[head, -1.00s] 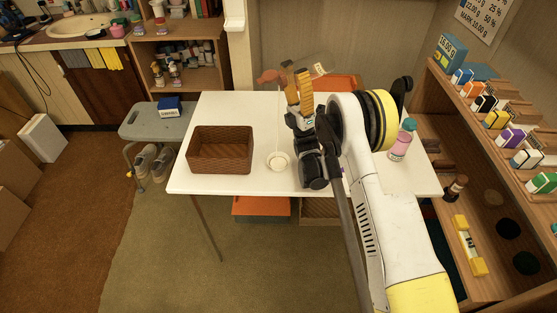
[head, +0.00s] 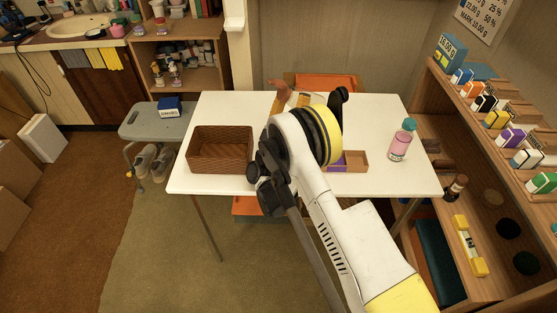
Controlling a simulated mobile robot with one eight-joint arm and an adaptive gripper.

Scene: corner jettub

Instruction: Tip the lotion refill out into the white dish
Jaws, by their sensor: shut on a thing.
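My arm crosses the table's right half and hides most of my gripper (head: 304,99), of which only a yellowish bit shows past the wrist. An orange-brown piece (head: 281,86) sticks out left of it at the table's far edge; I take it for part of the lotion refill, shut in my gripper. Its mouth and tilt cannot be made out. The white dish is hidden behind my arm, so what is in it cannot be seen.
On the white table (head: 232,110) stand a brown woven basket (head: 220,150) at left, a pink bottle with a teal cap (head: 399,147) at right, and a small wooden tray (head: 352,160) with a purple part. An orange tray (head: 325,82) is beyond the far edge.

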